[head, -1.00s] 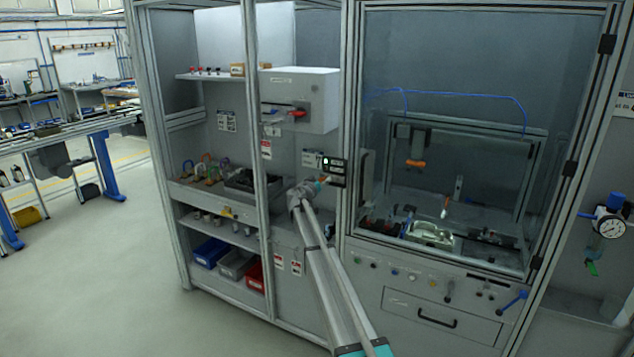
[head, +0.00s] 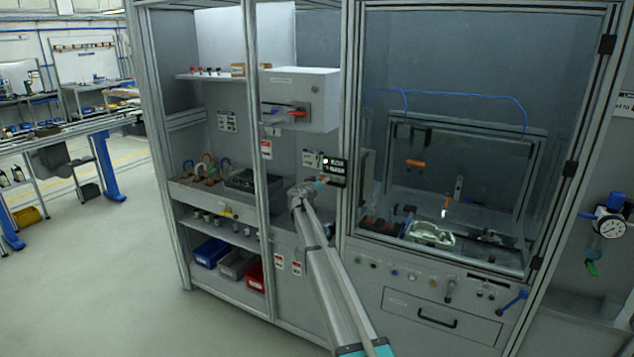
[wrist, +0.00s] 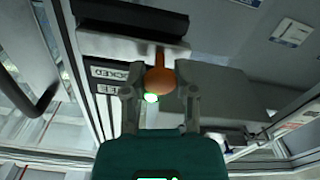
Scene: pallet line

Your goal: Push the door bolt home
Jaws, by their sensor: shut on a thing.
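The bolt's orange knob (wrist: 160,80) sits between the two fingers of my gripper (wrist: 161,92) in the wrist view, and the fingers are shut on it. An orange stem joins the knob to a pale metal bar (wrist: 115,45) with a black block (wrist: 130,16) beyond it. In the head view my gripper (head: 322,182) is at the post left of the glazed door (head: 460,120), just below a small black sign (head: 334,170). The bolt is largely hidden there by my arm, and I cannot tell how far it is slid.
A grey switch box (head: 300,98) with a red handle stands above and left of my gripper. Shelves at the left hold padlocks and blue, grey and red bins (head: 233,263). A pressure gauge (head: 610,227) is at the far right.

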